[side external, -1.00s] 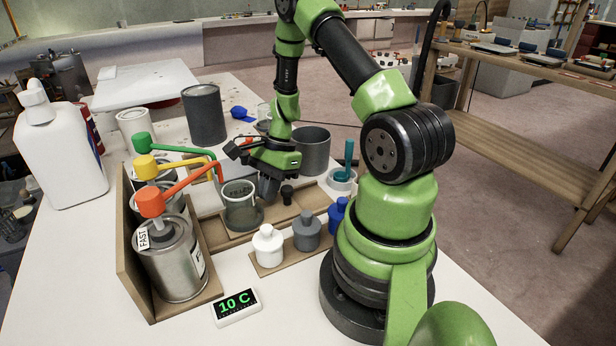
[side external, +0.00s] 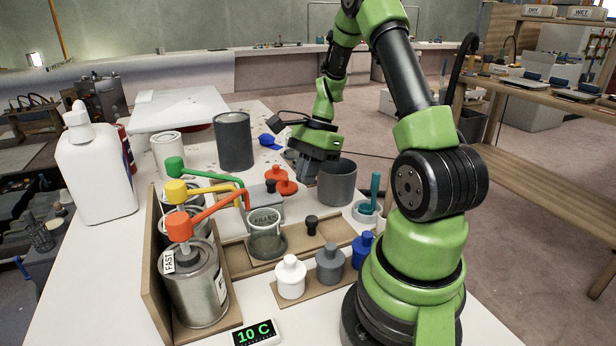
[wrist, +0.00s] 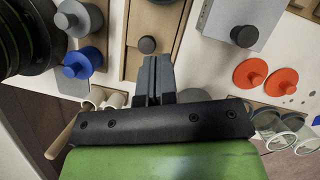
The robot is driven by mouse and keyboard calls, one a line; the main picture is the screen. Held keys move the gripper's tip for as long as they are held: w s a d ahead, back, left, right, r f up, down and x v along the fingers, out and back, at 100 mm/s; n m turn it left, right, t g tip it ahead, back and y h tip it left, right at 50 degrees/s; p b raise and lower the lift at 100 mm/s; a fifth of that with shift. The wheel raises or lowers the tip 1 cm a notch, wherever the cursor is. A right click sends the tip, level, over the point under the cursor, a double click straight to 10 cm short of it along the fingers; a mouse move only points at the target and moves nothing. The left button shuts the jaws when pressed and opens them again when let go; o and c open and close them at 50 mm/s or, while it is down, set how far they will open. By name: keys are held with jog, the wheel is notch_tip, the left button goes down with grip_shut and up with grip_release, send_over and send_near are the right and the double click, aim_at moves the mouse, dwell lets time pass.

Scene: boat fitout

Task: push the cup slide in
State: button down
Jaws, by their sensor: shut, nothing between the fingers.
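The cup slide (side external: 333,232) is a flat wooden tray on the bench with a black knob (side external: 312,225) near its right end. A clear cup (side external: 266,240) labelled FILLER stands on its left part, below the dispenser spouts. The wrist view shows the slide's wood (wrist: 133,62) and the knob (wrist: 147,45), but not the cup. My gripper (side external: 305,173) is raised behind the slide, apart from the knob. In the wrist view its fingers (wrist: 152,68) are together and empty, appearing just below the knob.
White (side external: 290,278), grey (side external: 330,264) and blue (side external: 362,249) jars stand in front of the slide. Red knobbed pieces (side external: 287,187), a grey box (wrist: 240,18) and a dark grey bin (side external: 337,182) are behind. Dispenser cans (side external: 197,285) stand left.

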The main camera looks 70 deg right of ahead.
jog(key=s+d+r, duration=0.2)
jog(key=s+d, duration=0.4)
jog(key=d, duration=0.2)
send_near(302, 231)
jog(key=s+d+f, duration=0.3)
jog(key=shift+s+f, duration=0.1)
jog(key=shift+f, duration=0.15)
jog(key=shift+w+a+r, duration=0.1)
jog(key=shift+w+a, duration=0.15)
jog(key=shift+a, duration=0.3)
jog(key=shift+w+a+r, duration=0.1)
jog(key=shift+w+a, duration=0.15)
jog(key=shift+a, duration=0.3)
jog(key=shift+w+a, duration=0.2)
jog(key=shift+a, duration=0.3)
jog(key=w+a, duration=0.3)
jog(key=shift+w+a, duration=0.1)
